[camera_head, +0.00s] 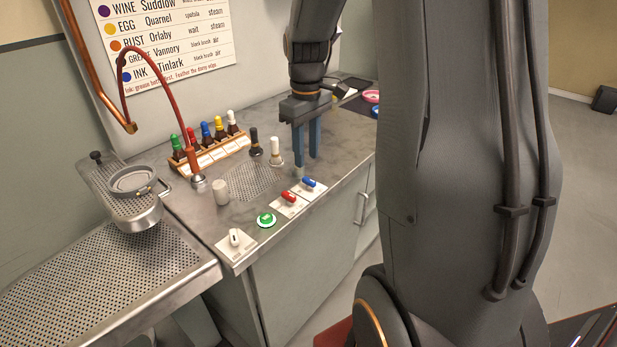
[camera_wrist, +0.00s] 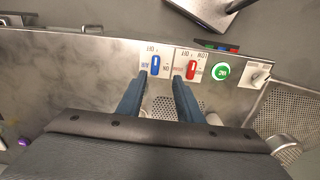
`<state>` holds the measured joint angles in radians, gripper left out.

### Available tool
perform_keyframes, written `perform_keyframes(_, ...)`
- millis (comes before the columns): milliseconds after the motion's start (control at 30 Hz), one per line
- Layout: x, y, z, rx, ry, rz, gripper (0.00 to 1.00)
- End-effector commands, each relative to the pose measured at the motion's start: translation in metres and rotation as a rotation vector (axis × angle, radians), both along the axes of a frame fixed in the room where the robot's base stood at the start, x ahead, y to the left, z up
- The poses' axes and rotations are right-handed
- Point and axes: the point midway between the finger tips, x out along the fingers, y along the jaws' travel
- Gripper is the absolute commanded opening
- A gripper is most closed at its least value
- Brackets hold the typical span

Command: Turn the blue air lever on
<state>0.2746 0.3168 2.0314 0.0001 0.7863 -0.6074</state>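The blue air lever (camera_head: 309,182) sits on a white plate at the front edge of the metal counter. In the wrist view the blue lever (camera_wrist: 155,65) lies upright in the picture, its upper end towards small upside-down lettering that seems to read OFF. My gripper (camera_head: 306,160) points down just behind the lever in the head view, its two blue fingers apart with nothing between them. In the wrist view my gripper (camera_wrist: 160,79) has its fingertips at the lower edge of the plate, either side of the blue lever's line; contact cannot be told.
A red lever (camera_head: 289,197) is close beside the blue one, then a green button (camera_head: 266,220) and a white switch (camera_head: 235,238). Behind stand white-capped and black-capped brushes (camera_head: 275,152), a bottle rack (camera_head: 212,153) and a perforated plate (camera_head: 250,181). Clear floor lies in front.

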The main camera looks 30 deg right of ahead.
Motion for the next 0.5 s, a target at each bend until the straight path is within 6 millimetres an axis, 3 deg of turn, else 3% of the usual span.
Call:
perform_keyframes(167,0.005,-0.011,-0.011,0.004,0.011,0.021,0.33)
perform_keyframes(500,0.004,-0.012,-0.061,0.003,0.010,0.017,0.33)
